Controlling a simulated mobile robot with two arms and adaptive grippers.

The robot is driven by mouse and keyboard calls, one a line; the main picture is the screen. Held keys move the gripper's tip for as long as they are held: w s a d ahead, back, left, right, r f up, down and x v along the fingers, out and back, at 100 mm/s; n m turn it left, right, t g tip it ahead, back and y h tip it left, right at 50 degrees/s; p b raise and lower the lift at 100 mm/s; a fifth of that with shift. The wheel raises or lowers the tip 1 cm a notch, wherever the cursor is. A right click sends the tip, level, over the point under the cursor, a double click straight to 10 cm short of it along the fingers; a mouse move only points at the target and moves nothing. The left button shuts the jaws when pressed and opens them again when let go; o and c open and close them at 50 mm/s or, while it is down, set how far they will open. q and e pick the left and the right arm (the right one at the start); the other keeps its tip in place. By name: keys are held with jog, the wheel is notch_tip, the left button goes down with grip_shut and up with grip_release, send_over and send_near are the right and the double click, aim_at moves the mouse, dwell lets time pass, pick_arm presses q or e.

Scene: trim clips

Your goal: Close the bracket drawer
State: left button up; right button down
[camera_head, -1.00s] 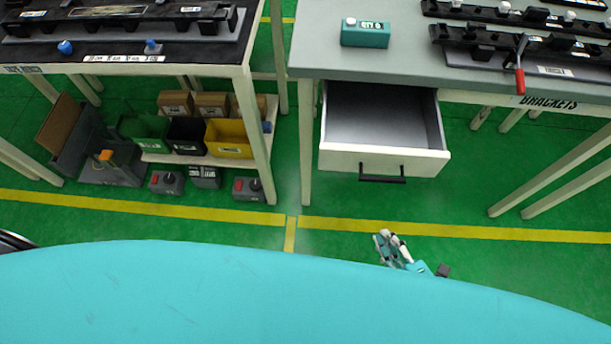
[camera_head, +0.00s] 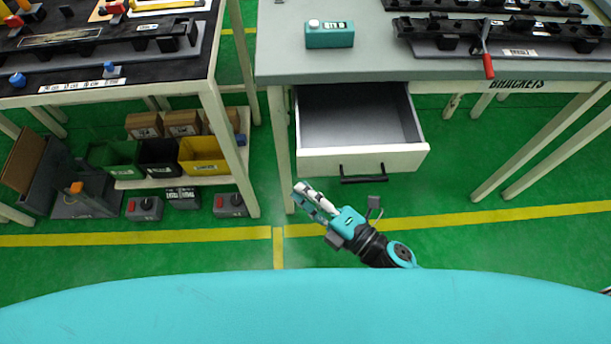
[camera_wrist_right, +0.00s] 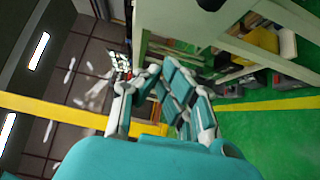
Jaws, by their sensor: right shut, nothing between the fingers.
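The bracket drawer (camera_head: 400,159) stands open under the grey-topped table, its empty dark interior showing. Its pale front faces me and carries a black bar handle (camera_head: 363,175). My right gripper (camera_head: 305,192) shows in the head view just below the front's left corner, pointing up and left. It is shut and empty, left of the handle and not on it. Whether it touches the drawer front I cannot tell. Its teal and white fingers also show in the right wrist view (camera_wrist_right: 165,92). My left gripper is in neither view.
A teal box with a white button (camera_head: 330,36) and black fixtures (camera_head: 520,30) stand on the grey tabletop (camera_head: 290,60). A second table at left has bins (camera_head: 203,155) and boxes on a low shelf.

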aim_at(301, 121)
jog(key=shift+w, duration=1.4)
jog(key=w, duration=0.6)
jog(key=w+b, duration=0.1)
jog(key=w, duration=1.2)
jog(key=shift+a+f, duration=0.1)
jog(key=shift+a, duration=0.15)
jog(key=shift+w+r, duration=0.2)
jog(key=shift+d, duration=0.1)
